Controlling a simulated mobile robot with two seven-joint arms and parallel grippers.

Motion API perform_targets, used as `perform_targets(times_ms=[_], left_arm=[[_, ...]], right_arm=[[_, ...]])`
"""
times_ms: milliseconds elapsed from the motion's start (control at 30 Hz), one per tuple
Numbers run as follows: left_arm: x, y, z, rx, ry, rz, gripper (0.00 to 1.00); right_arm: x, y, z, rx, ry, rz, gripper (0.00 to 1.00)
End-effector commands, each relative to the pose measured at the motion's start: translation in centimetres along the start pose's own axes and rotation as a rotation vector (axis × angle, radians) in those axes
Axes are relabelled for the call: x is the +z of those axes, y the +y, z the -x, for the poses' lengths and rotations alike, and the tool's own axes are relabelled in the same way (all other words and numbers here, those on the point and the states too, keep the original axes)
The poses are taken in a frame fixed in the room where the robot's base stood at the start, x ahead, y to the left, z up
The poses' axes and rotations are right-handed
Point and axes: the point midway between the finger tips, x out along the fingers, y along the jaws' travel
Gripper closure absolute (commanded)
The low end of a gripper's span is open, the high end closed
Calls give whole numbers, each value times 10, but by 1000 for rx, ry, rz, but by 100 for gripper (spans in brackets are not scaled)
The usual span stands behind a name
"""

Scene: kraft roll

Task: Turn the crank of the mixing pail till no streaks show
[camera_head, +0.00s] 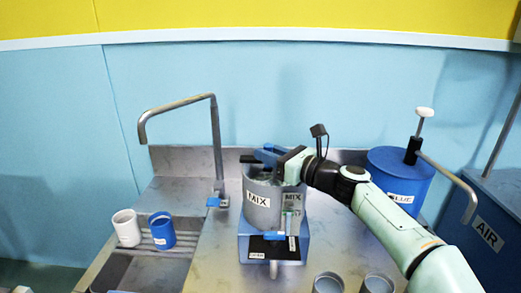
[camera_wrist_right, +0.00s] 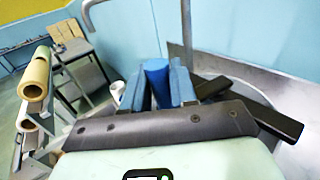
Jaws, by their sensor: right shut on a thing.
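The grey mixing pail (camera_head: 262,207), labelled MIX, stands on a blue base (camera_head: 244,243) on the metal counter. My right gripper (camera_head: 268,156) is over the pail's top, reaching in from the right. In the right wrist view, its blue fingers (camera_wrist_right: 159,90) are shut on a blue upright grip, the crank handle (camera_wrist_right: 156,76). A black bar (camera_wrist_right: 272,116) beside the fingers also belongs near the pail's top. The gripper and arm hide part of the pail's mouth, so I cannot tell whether streaks show inside. My left gripper is not in view.
A bent metal tap (camera_head: 216,140) stands left of the pail. A white cup (camera_head: 126,228) and a blue cup (camera_head: 162,231) sit by the sink. A blue drum (camera_head: 402,175) stands right. Two grey cups (camera_head: 328,284) are at the front.

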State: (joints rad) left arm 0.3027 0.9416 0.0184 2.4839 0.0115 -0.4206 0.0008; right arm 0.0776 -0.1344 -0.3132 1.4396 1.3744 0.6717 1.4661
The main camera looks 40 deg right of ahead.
Motion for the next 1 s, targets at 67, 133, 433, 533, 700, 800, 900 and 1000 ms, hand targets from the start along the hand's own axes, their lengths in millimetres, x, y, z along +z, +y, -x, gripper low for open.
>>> perform_targets(times_ms=[67,133,433,533,700,800,900,1000], left_arm=[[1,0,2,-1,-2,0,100],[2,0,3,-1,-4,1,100],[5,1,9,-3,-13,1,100],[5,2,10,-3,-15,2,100],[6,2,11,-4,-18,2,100],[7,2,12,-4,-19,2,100],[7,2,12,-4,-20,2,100],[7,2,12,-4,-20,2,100]], right_arm=[[2,-6,8,-9,0,1,100],[2,-10,12,-10,0,1,100],[2,-24,27,-15,-1,2,100],[2,-28,30,-17,-1,2,100],[3,-32,33,-16,-5,2,100],[3,-34,34,-16,-5,2,100],[3,-34,34,-15,-6,1,100],[3,-34,34,-14,-6,1,100]])
